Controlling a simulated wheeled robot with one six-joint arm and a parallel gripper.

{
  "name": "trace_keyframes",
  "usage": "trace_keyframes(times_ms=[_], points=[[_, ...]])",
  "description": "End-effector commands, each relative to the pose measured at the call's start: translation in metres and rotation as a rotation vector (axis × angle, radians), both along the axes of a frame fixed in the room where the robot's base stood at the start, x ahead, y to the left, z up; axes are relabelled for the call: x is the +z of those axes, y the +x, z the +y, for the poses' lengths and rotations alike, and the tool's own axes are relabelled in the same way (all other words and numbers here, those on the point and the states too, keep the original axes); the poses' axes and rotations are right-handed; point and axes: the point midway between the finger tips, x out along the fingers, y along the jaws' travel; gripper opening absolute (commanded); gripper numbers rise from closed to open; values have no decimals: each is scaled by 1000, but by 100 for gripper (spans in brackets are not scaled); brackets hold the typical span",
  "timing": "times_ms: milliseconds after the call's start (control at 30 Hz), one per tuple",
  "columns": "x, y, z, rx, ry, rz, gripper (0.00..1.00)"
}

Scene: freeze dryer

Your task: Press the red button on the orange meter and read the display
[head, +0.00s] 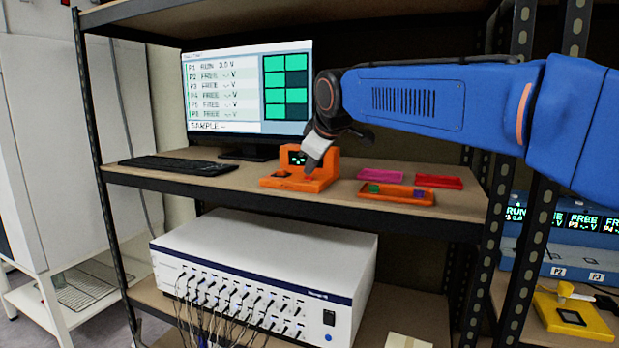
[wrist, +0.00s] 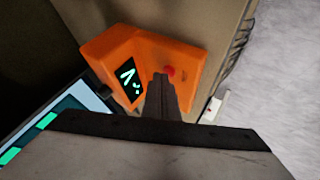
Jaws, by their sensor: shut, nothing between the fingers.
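The orange meter (head: 303,170) stands on the shelf in front of the monitor. Its small dark display shows green marks, too small to read in the head view. In the wrist view the orange meter (wrist: 185,48) has a lit display (wrist: 128,77) with green-white strokes, seen tilted; I cannot read a value. The red button (wrist: 169,72) shows just past my fingertips. My gripper (wrist: 160,80) is shut and empty, its tips at or very near the button; I cannot tell whether they touch it. In the head view my gripper (head: 310,175) points down at the meter's front.
A monitor (head: 222,90) and a keyboard (head: 178,166) stand left of the meter. An orange tray (head: 392,197) with small coloured pieces, a pink tray (head: 380,175) and a red tray (head: 438,181) lie to its right. A white multichannel box (head: 270,262) sits on the shelf below.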

Motion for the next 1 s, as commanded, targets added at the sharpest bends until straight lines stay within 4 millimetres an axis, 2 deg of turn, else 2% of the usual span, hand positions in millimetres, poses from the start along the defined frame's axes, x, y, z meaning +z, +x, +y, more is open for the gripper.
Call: trace_keyframes(times_ms=[467,1000], points=[[-2,0,0,-1,-1,0,0],[9,0,0,0,-1,1,0]])
